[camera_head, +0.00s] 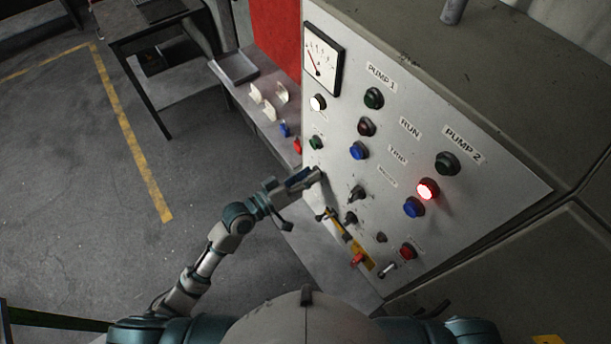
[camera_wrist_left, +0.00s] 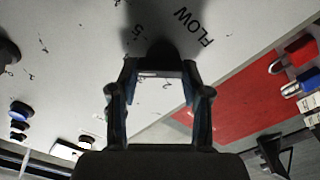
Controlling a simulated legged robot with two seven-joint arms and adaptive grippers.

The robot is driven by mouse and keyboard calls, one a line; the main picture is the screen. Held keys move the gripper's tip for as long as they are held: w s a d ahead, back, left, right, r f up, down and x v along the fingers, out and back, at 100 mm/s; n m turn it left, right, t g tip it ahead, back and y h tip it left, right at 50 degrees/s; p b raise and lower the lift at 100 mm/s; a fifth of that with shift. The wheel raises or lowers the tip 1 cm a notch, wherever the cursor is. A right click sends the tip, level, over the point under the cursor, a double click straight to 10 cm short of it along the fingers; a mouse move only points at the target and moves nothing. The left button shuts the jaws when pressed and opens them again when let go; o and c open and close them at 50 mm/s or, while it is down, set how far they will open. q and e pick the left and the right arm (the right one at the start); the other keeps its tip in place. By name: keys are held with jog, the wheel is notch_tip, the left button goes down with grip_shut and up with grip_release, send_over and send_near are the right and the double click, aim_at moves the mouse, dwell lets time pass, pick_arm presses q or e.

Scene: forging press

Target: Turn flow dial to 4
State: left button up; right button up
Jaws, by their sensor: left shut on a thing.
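My left gripper (camera_head: 302,181) reaches the lower left part of the grey control panel (camera_head: 492,199) and is shut on the flow dial. In the left wrist view, both fingers of the gripper (camera_wrist_left: 160,70) frame the dark, blurred flow dial (camera_wrist_left: 164,42). The printed word FLOW (camera_wrist_left: 193,27) is beside the dial, and a 5 (camera_wrist_left: 138,31) and other small numerals are around it. The dial's pointer is hidden, so its setting cannot be read. My right gripper is not in view.
A lit red PUMP 2 button (camera_head: 428,189) and a gauge (camera_head: 322,59) are on the panel.

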pick_arm(q)
jog(key=shift+f, duration=0.3)
jog(key=o, duration=1)
jog(key=shift+d, duration=0.1)
jog(key=shift+c, duration=0.2)
jog(key=shift+o, duration=1)
jog(key=shift+d, duration=0.1)
jog(key=shift+w+d+r, duration=0.1)
jog(key=shift+w+d, duration=0.05)
jog(key=v, duration=1.2)
jog(key=shift+w, duration=0.1)
